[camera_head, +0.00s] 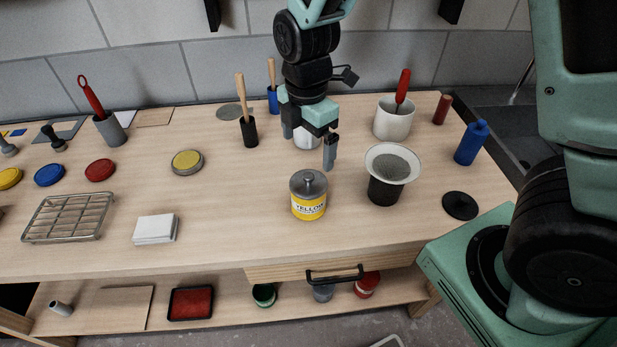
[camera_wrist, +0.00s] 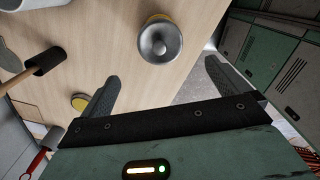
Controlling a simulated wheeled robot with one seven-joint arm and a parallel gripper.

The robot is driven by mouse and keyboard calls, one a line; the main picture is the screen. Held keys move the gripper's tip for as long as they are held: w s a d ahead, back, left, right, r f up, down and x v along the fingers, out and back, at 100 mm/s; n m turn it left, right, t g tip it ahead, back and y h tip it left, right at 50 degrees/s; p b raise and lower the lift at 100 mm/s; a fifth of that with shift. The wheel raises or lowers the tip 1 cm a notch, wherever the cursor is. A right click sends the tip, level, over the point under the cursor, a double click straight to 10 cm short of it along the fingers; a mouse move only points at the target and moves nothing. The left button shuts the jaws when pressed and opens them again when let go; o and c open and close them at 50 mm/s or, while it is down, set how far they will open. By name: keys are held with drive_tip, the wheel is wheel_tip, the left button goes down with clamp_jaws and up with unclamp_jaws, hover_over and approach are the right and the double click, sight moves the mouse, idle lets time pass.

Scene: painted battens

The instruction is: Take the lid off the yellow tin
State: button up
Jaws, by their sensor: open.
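The yellow tin (camera_head: 309,208) stands upright on the workbench, with a label reading YELLOW. Its grey metal lid (camera_head: 308,182) with a central knob sits on top. In the wrist view the lid (camera_wrist: 160,40) shows from above, with a thin yellow edge of the tin behind it. My gripper (camera_head: 309,143) is open and empty above the bench, behind the tin and apart from it. In the wrist view its two fingers (camera_wrist: 162,86) are spread, and the lid lies beyond them.
A black cup with a wide strainer (camera_head: 387,190) stands close right of the tin. A white pot (camera_head: 394,118), blue bottle (camera_head: 471,143) and black disc (camera_head: 460,205) are farther right. A white block (camera_head: 156,229) and wire rack (camera_head: 68,217) lie left.

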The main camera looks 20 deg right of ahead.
sight(306, 177)
drive_tip(key=shift+s+a+f+p, duration=0.1)
drive_tip(key=shift+f+p, duration=0.65)
drive_tip(key=shift+f, duration=1.7)
drive_tip(key=shift+a+f+p, duration=0.1)
drive_tip(key=shift+f+p, duration=0.6)
drive_tip(key=shift+f, duration=1.7)
drive_tip(key=c, duration=1)
